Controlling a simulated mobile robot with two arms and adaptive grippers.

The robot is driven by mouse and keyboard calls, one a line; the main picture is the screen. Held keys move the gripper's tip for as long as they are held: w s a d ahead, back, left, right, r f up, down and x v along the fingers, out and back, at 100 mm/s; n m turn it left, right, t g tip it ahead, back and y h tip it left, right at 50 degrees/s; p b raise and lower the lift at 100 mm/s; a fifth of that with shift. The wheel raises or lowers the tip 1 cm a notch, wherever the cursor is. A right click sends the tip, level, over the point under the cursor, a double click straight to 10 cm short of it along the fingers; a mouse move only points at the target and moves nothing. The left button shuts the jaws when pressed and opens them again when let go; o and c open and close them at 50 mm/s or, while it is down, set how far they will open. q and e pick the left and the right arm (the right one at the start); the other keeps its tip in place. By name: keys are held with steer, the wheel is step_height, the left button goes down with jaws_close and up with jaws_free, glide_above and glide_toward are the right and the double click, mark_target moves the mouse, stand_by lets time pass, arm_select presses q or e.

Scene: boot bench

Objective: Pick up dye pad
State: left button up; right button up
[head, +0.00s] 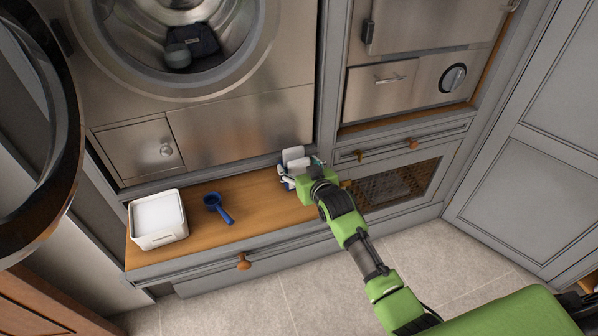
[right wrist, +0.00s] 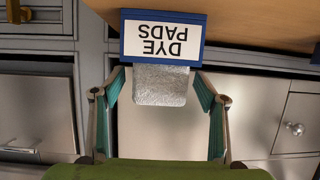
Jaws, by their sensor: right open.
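A blue box labelled "DYE PADS" (right wrist: 163,38) stands on the wooden bench top; it appears upside down in the right wrist view. A pale grey, fuzzy dye pad (right wrist: 160,85) sticks out of it. In the head view the pale pad (head: 293,154) shows at the back of the bench's right part, with the box mostly hidden by my gripper. My right gripper (right wrist: 160,98) is open, with one finger on each side of the pad and visible gaps between. It also shows in the head view (head: 290,178). My left gripper is not in view.
A white tub (head: 158,236) and a blue scoop (head: 217,207) are on the wooden bench top (head: 255,191), left of the box. An open washer drum (head: 220,55) above holds dark items.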

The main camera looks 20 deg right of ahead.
steer(key=shift+w, duration=0.1)
steer(key=c, duration=0.9)
steer(key=shift+o, duration=0.2)
